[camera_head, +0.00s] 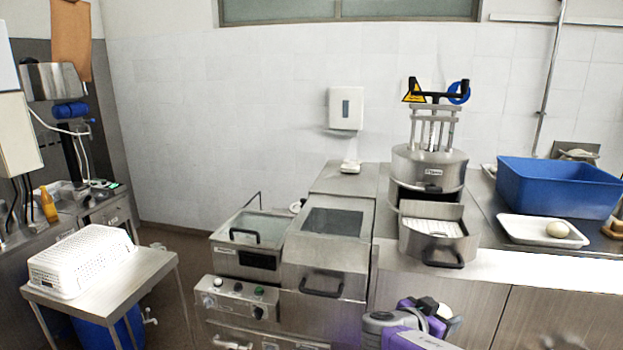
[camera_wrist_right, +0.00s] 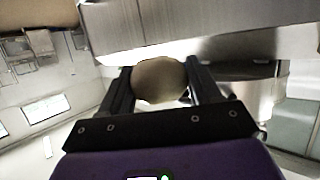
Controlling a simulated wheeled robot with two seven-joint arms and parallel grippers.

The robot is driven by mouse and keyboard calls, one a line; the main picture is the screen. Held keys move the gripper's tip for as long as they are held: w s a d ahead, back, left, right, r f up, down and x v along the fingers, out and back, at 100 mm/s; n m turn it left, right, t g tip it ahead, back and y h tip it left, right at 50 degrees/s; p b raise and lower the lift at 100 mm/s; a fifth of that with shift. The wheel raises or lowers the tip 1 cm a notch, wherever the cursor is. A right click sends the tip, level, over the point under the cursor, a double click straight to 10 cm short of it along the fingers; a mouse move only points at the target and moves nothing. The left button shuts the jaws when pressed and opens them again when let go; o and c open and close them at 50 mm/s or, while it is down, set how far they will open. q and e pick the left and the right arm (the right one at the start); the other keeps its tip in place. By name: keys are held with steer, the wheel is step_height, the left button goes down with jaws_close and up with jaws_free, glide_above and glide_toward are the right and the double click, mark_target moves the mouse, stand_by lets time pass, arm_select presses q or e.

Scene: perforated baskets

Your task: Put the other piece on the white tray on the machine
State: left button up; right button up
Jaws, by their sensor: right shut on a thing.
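My right gripper (camera_head: 436,309) is low in the head view, in front of the counter's edge. In the right wrist view, its two dark fingers (camera_wrist_right: 160,88) are shut on a pale round dough piece (camera_wrist_right: 159,79). In the head view the held piece is mostly hidden. Another pale piece (camera_head: 557,230) rests on a white tray (camera_head: 520,232) on the counter at the right. The round steel machine (camera_head: 428,168) has a pulled-out front drawer with a ribbed white plate (camera_head: 433,228); no piece shows on it. My left gripper is not in view.
A blue bin (camera_head: 558,187) stands behind the white tray. A steel unit with a dark lid window (camera_head: 332,222) is left of the machine. A white perforated basket (camera_head: 82,260) lies on a side table at the left. The counter's front edge (camera_head: 530,265) is clear.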

steer(key=s+a+f+n+t+y+b, duration=0.1)
steer(key=s+a+f+n+y+b, duration=0.1)
steer(key=f, duration=0.6)
steer(key=s+a+f+n+t+y+b, duration=0.2)
steer(key=a+f+n+y, duration=0.1)
steer(key=f, duration=0.4)
steer(key=s+a+f+n+t+y+b, duration=0.2)
steer(key=a+f, duration=0.2)
steer(key=f, duration=0.4)
steer(key=shift+s+a+f, duration=0.25)
steer(key=shift+a+f, duration=0.05)
steer(key=shift+f, duration=0.05)
steer(key=shift+a, duration=0.1)
